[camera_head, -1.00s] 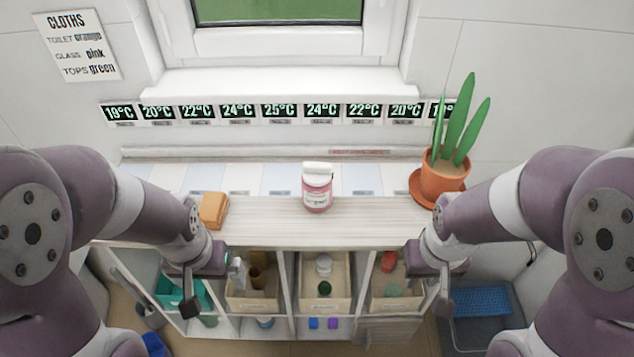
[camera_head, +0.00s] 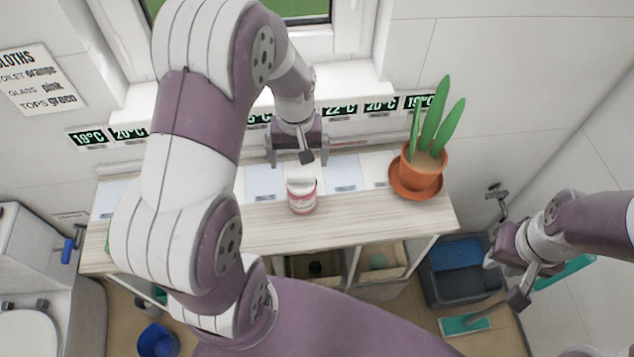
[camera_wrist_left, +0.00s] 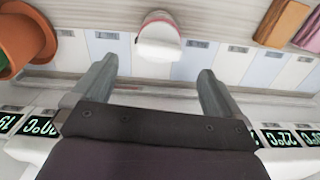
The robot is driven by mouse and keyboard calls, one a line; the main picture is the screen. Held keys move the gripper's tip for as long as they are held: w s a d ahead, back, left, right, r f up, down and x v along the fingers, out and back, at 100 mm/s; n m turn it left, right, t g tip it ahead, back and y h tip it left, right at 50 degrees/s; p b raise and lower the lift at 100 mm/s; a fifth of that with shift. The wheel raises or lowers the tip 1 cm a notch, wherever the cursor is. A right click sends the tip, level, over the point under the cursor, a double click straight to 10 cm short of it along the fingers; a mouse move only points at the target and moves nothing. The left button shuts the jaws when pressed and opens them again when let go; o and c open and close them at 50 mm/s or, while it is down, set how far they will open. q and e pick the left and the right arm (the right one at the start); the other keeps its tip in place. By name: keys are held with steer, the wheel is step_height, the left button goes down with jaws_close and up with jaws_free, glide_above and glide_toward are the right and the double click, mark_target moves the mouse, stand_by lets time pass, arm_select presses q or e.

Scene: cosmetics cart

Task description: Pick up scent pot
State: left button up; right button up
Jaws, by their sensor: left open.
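The scent pot (camera_head: 302,199) is a small pink jar with a white label and a white lid. It stands upright on the wooden cart top in the head view. My left gripper (camera_head: 298,156) is over the back of the cart, just behind and above the pot. In the left wrist view the pot (camera_wrist_left: 160,38) lies ahead, roughly midway between the spread fingers (camera_wrist_left: 157,70) and beyond their tips. The left gripper is open, empty and apart from the pot. My right gripper (camera_head: 507,280) hangs at the right, away from the cart; its jaw opening is unclear.
A potted plant (camera_head: 422,170) on an orange saucer stands at the cart's right end. An orange block (camera_wrist_left: 284,22) shows in the left wrist view. Temperature plates (camera_head: 380,104) line the wall behind. A grey bin (camera_head: 455,268) stands right of the cart.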

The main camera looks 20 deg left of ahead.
mark_target(301, 183)
arm_select(q)
steer(key=f+p, duration=0.1)
steer(key=f, duration=0.4)
steer(key=f+p, duration=0.1)
steer(key=f, duration=0.4)
steer(key=shift+s+d, duration=0.1)
steer(key=shift+d, duration=0.1)
steer(key=shift+f, duration=0.3)
steer(key=c, duration=1.4)
steer(key=shift+r, duration=0.15)
